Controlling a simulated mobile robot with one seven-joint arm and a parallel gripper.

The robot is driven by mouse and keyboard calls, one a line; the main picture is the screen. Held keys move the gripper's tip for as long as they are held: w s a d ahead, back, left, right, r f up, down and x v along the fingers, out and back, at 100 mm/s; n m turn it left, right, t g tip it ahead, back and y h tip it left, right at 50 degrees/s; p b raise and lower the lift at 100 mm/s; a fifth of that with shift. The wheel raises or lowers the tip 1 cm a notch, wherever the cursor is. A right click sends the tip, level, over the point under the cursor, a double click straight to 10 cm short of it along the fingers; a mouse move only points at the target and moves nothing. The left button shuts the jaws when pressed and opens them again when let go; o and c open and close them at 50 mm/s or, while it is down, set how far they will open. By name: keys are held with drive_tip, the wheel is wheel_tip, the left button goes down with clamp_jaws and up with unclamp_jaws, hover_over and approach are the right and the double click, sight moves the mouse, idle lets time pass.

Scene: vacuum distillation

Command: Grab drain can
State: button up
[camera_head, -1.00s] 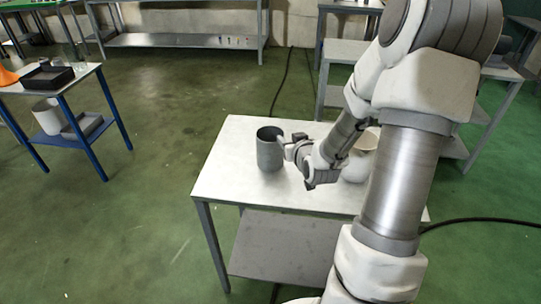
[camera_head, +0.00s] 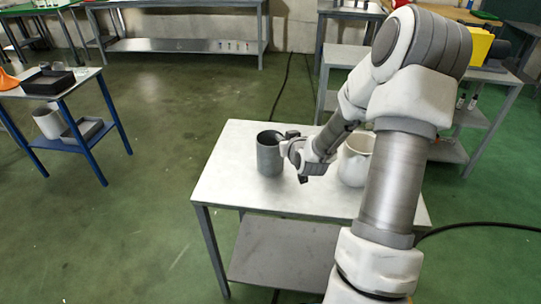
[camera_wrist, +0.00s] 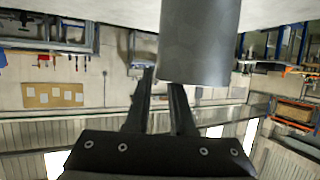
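The drain can, a dark grey cylinder open at the top (camera_head: 270,156), stands upright on the white-topped table. My gripper (camera_head: 288,146) is at the can's right side, near its rim. In the wrist view, which is upside down, the can (camera_wrist: 200,40) fills the upper middle. My gripper's two fingers (camera_wrist: 162,85) point at the can's left edge with a narrow gap between them. One finger is just outside that edge and the other overlaps the rim. Whether they touch the wall is unclear.
A white pot (camera_head: 354,163) stands on the same table, right of my gripper and partly behind my arm. The table's left and front parts (camera_head: 232,180) are clear. A blue-legged table (camera_head: 75,95) with a black tray stands at left. Another bench (camera_head: 345,55) stands behind.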

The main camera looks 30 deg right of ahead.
clamp_jaws()
